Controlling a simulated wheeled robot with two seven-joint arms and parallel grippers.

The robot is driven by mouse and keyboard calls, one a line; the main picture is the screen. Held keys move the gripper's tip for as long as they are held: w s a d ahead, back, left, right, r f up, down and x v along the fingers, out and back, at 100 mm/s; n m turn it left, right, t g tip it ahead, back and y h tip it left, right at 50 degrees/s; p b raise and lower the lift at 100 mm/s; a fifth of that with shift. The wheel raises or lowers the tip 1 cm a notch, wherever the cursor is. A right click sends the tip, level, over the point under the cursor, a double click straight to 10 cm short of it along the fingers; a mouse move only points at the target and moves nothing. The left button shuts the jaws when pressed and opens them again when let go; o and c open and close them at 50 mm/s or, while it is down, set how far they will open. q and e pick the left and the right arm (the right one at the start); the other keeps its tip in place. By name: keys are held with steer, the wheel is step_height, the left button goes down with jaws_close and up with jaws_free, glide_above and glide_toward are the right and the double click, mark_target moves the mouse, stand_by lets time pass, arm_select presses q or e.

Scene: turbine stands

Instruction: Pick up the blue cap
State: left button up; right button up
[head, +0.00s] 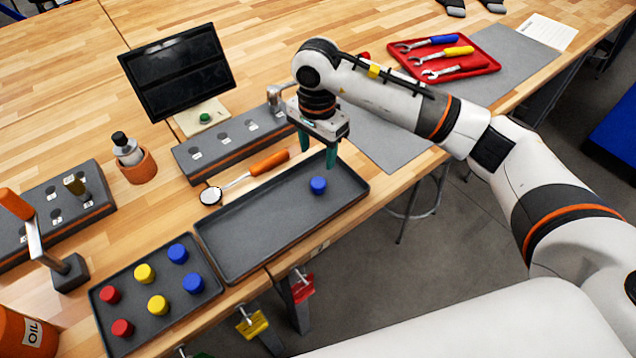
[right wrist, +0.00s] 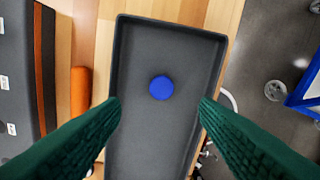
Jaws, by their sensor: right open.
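A blue cap (head: 318,185) sits alone in the long dark tray (head: 235,262), near its right end. Two more blue caps, a back one (head: 178,253) and a front one (head: 193,283), stand in the smaller dark tray (head: 125,345) at the lower left. My right gripper (head: 318,154) is open and empty, pointing down above the long tray, a little above the lone cap. In the right wrist view this cap (right wrist: 161,87) lies below and between the spread green fingers (right wrist: 160,108), apart from them. My left gripper is not in view.
Red and yellow caps share the smaller tray. A round mirror with an orange handle (head: 268,163) lies behind the long tray. A dark slotted block (head: 200,165), a black screen (head: 178,72) and a red tool tray (head: 487,68) stand farther back.

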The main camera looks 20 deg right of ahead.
steer(key=p, duration=0.2)
glide_above(318, 182)
step_height(318, 182, down, 5)
steer(key=shift+w+r, duration=0.1)
step_height(318, 182, down, 5)
steer(key=shift+r+p, duration=0.1)
steer(key=shift+p, duration=1.05)
steer(key=shift+f, duration=0.35)
jaws_close()
